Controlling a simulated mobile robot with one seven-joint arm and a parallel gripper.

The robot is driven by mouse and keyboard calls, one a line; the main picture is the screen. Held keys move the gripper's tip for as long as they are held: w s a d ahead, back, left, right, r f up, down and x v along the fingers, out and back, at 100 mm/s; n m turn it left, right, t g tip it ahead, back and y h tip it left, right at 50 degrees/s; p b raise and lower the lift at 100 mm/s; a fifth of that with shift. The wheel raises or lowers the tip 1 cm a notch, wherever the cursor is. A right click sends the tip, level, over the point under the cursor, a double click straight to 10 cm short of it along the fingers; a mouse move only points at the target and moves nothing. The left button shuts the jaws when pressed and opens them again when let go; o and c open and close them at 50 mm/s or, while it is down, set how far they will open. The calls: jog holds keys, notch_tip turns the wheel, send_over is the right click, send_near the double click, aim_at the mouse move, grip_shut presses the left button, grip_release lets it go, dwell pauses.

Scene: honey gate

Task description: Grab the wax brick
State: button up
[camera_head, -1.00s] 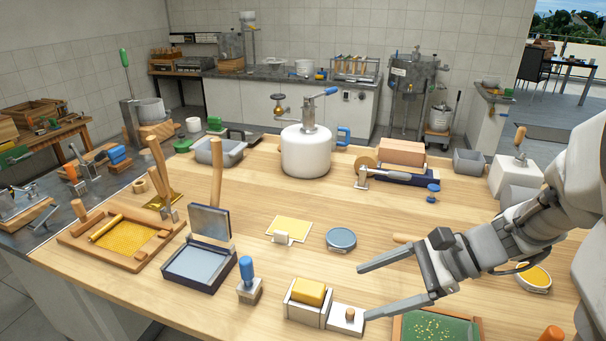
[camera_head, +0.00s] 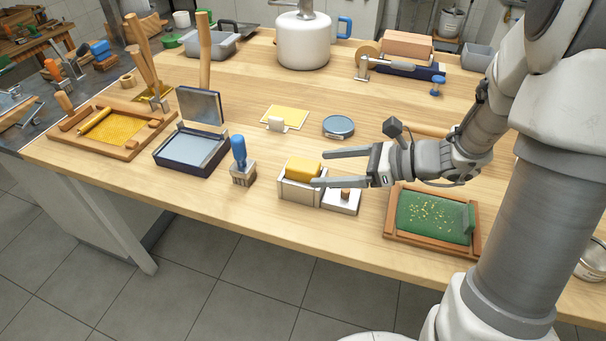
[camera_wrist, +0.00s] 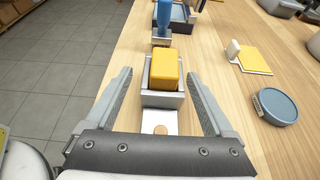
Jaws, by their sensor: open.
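The wax brick is a yellow block (camera_head: 303,168) that sits in a small light-grey open box (camera_head: 297,191) near the table's front edge and stands above its rim. In the wrist view the yellow block (camera_wrist: 166,67) lies straight ahead, between the lines of the two fingers. My gripper (camera_head: 320,169) is open and empty, its fingertips close to the right side of the box in the head view.
A grey plate with a wooden knob (camera_head: 345,195) adjoins the box on the right. A blue-handled brush (camera_head: 239,158) stands to the left. A round blue-grey tin (camera_head: 338,126) and a yellow sheet (camera_head: 285,116) lie behind. A green-bedded wooden tray (camera_head: 433,217) lies to the right.

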aim_at(309, 165)
jog(key=b+x, duration=0.1)
jog(key=x, duration=0.2)
jog(key=b+x, duration=0.1)
jog(key=x, duration=0.2)
jog(key=shift+w+a, duration=0.1)
jog(key=shift+w, duration=0.35)
jog(key=shift+r, duration=0.1)
grip_shut()
